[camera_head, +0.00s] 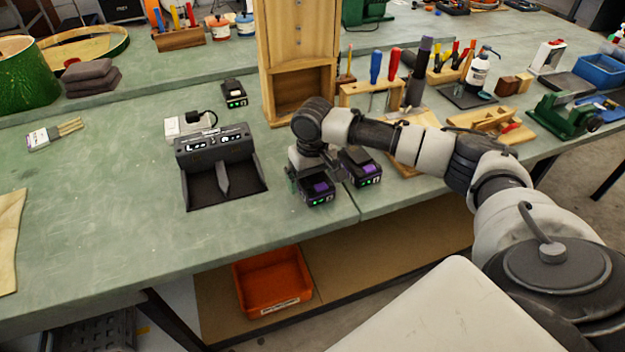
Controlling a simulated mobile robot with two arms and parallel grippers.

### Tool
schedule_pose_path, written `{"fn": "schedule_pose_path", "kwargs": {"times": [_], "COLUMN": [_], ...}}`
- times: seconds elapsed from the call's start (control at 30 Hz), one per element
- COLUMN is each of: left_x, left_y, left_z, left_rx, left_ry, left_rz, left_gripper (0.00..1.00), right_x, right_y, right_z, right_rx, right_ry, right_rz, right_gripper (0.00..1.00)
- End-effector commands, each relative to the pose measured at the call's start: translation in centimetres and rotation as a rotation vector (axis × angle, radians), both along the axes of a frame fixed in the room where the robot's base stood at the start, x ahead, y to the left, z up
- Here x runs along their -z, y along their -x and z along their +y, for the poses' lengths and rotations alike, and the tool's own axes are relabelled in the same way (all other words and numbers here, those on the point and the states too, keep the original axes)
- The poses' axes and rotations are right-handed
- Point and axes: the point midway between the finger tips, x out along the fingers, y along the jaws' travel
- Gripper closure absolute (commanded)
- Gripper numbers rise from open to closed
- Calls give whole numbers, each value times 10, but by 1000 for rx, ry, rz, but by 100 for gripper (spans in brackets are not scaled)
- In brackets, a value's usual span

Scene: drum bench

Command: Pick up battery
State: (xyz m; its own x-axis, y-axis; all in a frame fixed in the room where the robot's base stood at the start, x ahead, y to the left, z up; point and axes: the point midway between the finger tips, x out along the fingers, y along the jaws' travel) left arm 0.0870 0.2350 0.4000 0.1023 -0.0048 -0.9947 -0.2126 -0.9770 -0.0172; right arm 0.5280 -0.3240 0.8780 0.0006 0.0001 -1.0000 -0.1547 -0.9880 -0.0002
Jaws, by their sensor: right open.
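Two dark batteries with purple tops and green lights sit close together on the bench near its front edge: a left one (318,194) and a right one (366,174). A third dark battery (234,95) with green lights sits farther back, left of the wooden cabinet. My right gripper (315,177) is open and points down over the left front battery. Its fingers look close to that battery's sides; I cannot tell whether they touch it. The gripper body and wrist hide part of the battery's back. My left gripper is not in view.
A black charger (215,148) with a dark bay stands to the left. A tall wooden cabinet (297,50) rises behind the gripper. Tool racks and a wooden plane (485,122) lie to the right. An orange bin (272,282) sits below. The left front bench is mostly clear.

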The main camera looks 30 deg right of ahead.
Motion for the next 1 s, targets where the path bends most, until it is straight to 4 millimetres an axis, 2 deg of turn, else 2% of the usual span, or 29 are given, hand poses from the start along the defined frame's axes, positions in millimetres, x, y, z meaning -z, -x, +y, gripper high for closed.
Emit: {"fn": "schedule_pose_path", "kwargs": {"times": [0.1, 0.3, 0.37, 0.73, 1.0], "left_x": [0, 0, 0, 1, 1], "left_y": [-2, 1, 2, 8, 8], "left_z": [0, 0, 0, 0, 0], "left_rx": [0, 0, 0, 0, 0], "left_ry": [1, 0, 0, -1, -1], "left_rz": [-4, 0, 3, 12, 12], "left_gripper": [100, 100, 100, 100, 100], "right_x": [8, 8, 8, 8, 5], "right_y": [0, 0, 0, 0, -1], "right_z": [0, 0, 0, 0, 0], "right_rx": [-1, -1, -1, -1, -1], "right_ry": [1, 1, 0, 0, -1], "right_rz": [0, -1, -1, -1, -3], "right_gripper": [0, 0, 8, 64, 64]}}
